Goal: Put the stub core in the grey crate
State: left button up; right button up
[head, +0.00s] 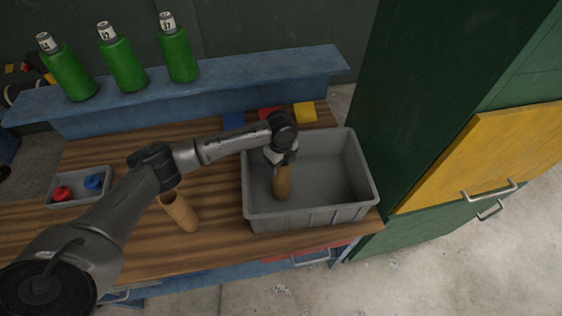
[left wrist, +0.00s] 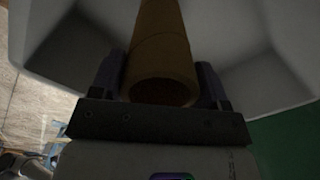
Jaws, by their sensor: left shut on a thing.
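My left gripper (head: 283,166) reaches over the grey crate (head: 309,217) and is shut on a brown cardboard tube, the stub core (head: 282,185). The core hangs upright inside the crate's left half; whether its lower end touches the floor I cannot tell. In the left wrist view the core (left wrist: 163,70) sits between the two fingers (left wrist: 160,85), its hollow end toward the camera, with the grey crate walls (left wrist: 70,35) around it. My right gripper is not in view.
A small grey tray (head: 72,203) with a red and a blue item sits at the table's left. Several coloured squares (head: 305,112) lie behind the crate. Green bottles (head: 122,64) stand on the blue shelf (head: 240,75). A green cabinet (head: 425,90) rises right of the crate.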

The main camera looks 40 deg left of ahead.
pick_arm(q)
jog(key=shift+f, duration=0.1)
jog(key=o, duration=1.3)
notch_tip(320, 180, up, 12)
